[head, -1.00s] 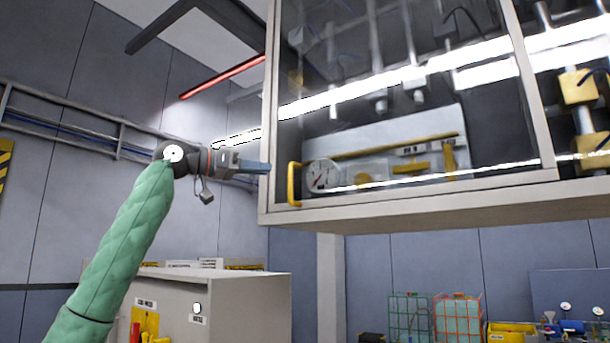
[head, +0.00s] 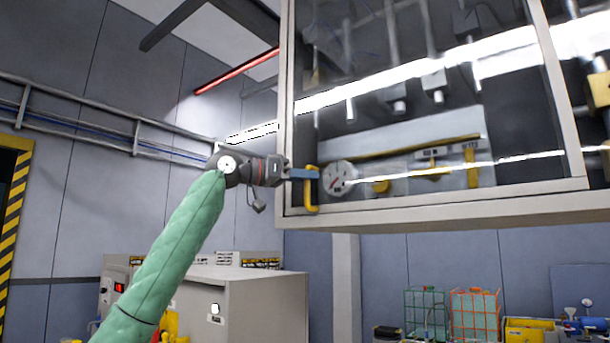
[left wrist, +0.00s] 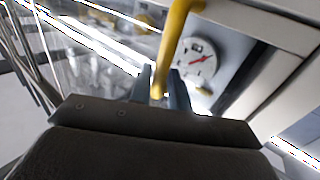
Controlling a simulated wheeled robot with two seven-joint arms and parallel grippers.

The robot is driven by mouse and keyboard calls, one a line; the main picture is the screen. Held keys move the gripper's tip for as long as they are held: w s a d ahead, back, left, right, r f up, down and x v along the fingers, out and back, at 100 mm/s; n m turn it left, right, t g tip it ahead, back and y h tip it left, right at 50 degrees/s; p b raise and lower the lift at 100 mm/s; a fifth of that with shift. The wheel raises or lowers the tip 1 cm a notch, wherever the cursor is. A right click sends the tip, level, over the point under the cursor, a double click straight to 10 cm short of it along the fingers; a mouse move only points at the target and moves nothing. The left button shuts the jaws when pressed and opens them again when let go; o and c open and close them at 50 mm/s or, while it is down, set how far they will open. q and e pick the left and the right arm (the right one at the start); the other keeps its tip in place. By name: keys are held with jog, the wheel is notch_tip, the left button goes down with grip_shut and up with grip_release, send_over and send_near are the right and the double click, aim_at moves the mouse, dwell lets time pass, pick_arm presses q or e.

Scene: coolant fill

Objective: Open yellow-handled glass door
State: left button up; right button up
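The glass door (head: 430,110) is a framed pane on the front of a raised cabinet and looks shut. Its yellow handle (head: 311,190) is an upright bar at the pane's lower left corner. My left gripper (head: 308,173) is at the handle, its blue-grey fingers reaching it from the left. In the left wrist view the yellow handle (left wrist: 172,50) runs down between the two fingertips (left wrist: 162,90), one on each side. I cannot tell whether the fingers press on it. My right gripper is not in view.
A round gauge (head: 340,178) is behind the glass, close to the handle. A grey cabinet (head: 255,305) stands below my left arm. Caged containers (head: 475,312) stand at the lower right. Open air lies left of the glass door.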

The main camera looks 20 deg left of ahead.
aim_at(567, 140)
pick_arm(q)
jog(key=shift+w+d+f, duration=0.1)
jog(key=shift+w+d, duration=0.15)
jog(key=shift+d, duration=0.15)
jog(key=shift+a, duration=0.1)
grip_shut()
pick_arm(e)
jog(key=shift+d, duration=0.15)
